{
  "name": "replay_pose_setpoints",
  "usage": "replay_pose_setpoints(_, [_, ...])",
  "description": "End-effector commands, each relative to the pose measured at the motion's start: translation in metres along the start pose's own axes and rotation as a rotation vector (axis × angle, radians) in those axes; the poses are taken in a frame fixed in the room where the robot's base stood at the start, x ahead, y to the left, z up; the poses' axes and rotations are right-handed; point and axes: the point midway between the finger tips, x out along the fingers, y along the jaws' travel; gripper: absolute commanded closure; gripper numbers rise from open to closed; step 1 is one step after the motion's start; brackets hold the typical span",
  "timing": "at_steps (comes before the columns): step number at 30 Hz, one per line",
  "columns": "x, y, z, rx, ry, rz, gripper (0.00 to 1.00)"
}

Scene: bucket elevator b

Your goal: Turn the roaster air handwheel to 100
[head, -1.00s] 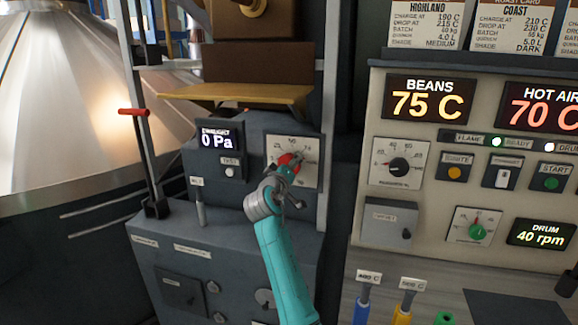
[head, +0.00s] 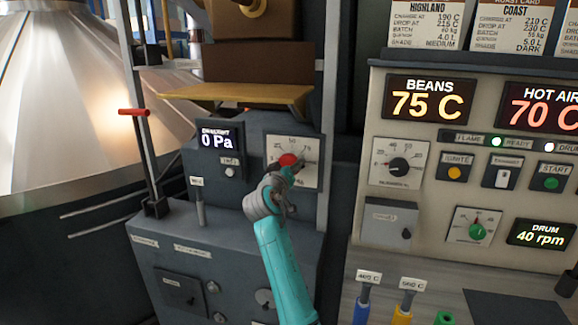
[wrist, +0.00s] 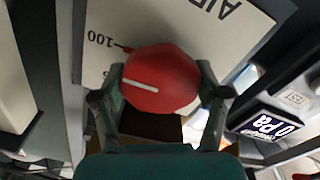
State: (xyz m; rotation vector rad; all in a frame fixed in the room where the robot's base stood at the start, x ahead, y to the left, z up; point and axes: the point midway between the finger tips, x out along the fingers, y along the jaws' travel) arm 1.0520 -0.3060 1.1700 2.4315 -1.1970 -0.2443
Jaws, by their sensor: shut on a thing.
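The roaster air handwheel is a red knob (head: 288,160) on a pale dial plate (head: 308,143) in the head view. My gripper (head: 290,172) is at the knob, and its wrist hides the lower part of the dial. In the wrist view the red knob (wrist: 163,72) sits between the two fingers of my gripper (wrist: 160,90), which are shut on it from both sides. A white line on the knob points to the picture's left. The dial plate (wrist: 185,25) shows "100" and part of "AIR", with a small red mark beside the 100.
The draught display (head: 217,138) reads 0 Pa, left of the dial. A lever (head: 199,205) stands lower left. A vertical post (head: 328,120) runs just right of the dial. The control panel (head: 455,95) with knobs and buttons is further right. A tan ledge (head: 240,95) lies above.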

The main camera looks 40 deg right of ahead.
Motion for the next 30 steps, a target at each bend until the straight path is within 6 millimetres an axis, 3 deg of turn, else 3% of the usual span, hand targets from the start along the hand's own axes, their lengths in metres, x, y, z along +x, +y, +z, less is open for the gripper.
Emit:
replay_pose_setpoints(3, [0.000,-0.001,0.001,0.001,-0.001,-0.001,0.62])
replay_pose_setpoints(4, [0.000,-0.001,0.001,0.001,-0.001,-0.001,0.24])
replay_pose_setpoints(7, [0.000,0.000,0.001,0.001,-0.001,-0.001,0.01])
replay_pose_setpoints(20, [-0.005,-0.001,0.000,-0.001,0.000,-0.001,0.01])
replay_pose_setpoints(23, [-0.016,-0.001,0.001,-0.001,0.000,-0.001,0.01])
replay_pose_setpoints(30, [-0.063,-0.001,0.001,0.000,0.001,-0.003,0.01])
